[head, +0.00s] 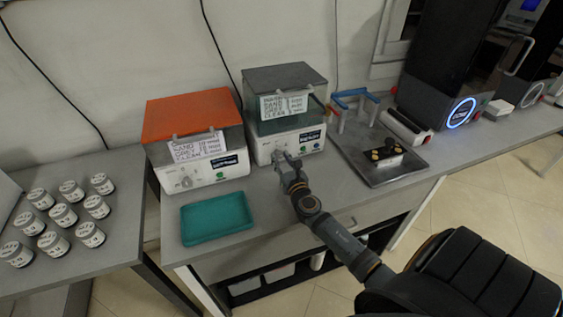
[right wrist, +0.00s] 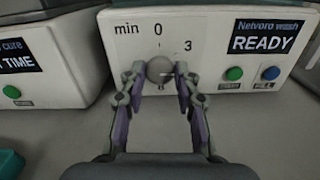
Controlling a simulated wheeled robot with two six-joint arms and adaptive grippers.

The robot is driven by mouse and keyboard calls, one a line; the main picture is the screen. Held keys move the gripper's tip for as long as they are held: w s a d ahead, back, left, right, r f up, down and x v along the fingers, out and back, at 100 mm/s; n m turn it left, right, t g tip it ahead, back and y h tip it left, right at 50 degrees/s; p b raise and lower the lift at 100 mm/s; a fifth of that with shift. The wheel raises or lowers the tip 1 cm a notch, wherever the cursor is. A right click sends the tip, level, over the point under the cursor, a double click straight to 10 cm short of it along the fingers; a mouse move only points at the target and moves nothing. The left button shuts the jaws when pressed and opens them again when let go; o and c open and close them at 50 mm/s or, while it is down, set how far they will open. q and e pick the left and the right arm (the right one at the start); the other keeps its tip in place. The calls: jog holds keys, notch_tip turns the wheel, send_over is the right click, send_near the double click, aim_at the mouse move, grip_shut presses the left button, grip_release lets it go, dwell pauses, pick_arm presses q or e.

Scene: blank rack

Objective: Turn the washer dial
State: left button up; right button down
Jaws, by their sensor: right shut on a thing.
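The washer (head: 290,142) is a white box with a grey lid and a teal tank, on the middle table. Its front panel shows in the right wrist view (right wrist: 205,25), with "min", "0", "3" and a "READY" display. The round grey dial (right wrist: 160,69) sits below the "0". My right gripper (right wrist: 160,82) has its two fingers on either side of the dial, shut on it. In the head view my right gripper (head: 283,160) reaches the washer's front from the lower right; the dial is hidden there. My left gripper is not in view.
A cure unit (head: 205,173) with an orange lid stands left of the washer. A teal tray (head: 216,217) lies in front of it. A dark tray (head: 393,168) with small parts is to the right. Several white jars (head: 62,215) stand on the left table.

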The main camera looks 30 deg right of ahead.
jog(key=m+b, duration=0.1)
jog(key=m, duration=0.3)
jog(key=shift+f+m+b, duration=0.1)
jog(key=shift+m+b, duration=0.2)
jog(key=m+b, duration=0.1)
jog(key=m, duration=0.3)
jog(key=shift+m+b, duration=0.3)
jog(key=shift+b, duration=0.1)
jog(key=m+b, duration=0.2)
jog(key=m, duration=0.2)
jog(key=shift+m+b, duration=0.7)
jog(key=shift+m, duration=1.3)
jog(key=c, duration=1)
grip_release()
